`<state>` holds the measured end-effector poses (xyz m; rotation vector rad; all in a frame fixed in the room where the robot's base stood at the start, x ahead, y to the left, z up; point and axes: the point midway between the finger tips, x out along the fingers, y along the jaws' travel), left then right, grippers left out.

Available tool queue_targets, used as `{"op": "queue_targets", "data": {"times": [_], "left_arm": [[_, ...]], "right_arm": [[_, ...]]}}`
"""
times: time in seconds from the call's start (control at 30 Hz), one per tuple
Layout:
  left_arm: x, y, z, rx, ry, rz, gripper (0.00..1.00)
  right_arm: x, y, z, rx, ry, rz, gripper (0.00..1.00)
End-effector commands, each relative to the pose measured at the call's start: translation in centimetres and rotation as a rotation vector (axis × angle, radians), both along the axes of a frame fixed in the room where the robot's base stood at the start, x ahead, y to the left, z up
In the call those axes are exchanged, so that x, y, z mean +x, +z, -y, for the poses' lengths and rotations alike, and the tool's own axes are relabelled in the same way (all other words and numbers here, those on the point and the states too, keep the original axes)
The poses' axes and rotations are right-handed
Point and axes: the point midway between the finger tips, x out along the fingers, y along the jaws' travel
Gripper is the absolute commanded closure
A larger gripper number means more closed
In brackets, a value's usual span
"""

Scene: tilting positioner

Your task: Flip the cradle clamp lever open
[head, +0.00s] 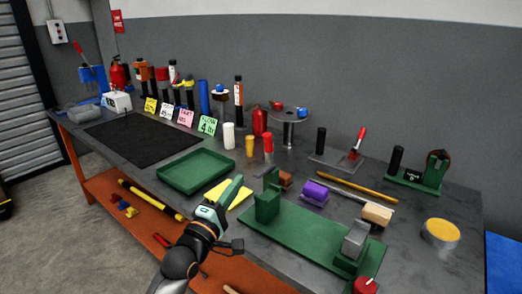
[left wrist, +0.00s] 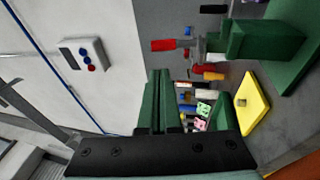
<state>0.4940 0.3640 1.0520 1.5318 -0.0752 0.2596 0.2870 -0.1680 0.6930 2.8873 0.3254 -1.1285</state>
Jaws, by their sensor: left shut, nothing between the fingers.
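My left gripper (head: 236,183) is shut and empty, held above the bench's front edge beside the yellow sheet. Its green fingers meet in the left wrist view (left wrist: 158,100). To its right is a green fixture with a long base plate (head: 308,238), a green upright block (head: 267,204) and a grey block (head: 355,240). The green block also shows in the left wrist view (left wrist: 262,42). A red-handled lever (head: 359,140) stands tilted on a grey plate (head: 332,157) farther back. I cannot tell which part is the cradle clamp lever. My right gripper is not in view.
A green tray (head: 195,171) and a black mat (head: 128,141) lie left. Bottles and coloured cards (head: 186,117) stand at the back.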

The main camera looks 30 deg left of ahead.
Motion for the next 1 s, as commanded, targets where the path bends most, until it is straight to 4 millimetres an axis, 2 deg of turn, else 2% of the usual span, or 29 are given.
{"op": "queue_targets", "data": {"times": [0.17, 0.27, 0.7, 1.0], "left_arm": [[1.4, 0.4, -0.1, 0.000, -0.001, 0.001, 1.00], [2.9, 0.8, -0.3, 0.001, -0.001, 0.002, 1.00], [10.7, 2.4, -1.3, 0.002, -0.001, 0.000, 1.00], [13.3, 2.9, -1.6, 0.001, -0.001, -0.001, 1.00]], "right_arm": [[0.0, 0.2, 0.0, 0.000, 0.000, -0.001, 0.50], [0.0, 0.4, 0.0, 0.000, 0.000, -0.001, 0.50], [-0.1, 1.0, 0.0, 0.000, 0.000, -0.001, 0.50], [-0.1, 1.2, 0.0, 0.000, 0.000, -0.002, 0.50]]}}
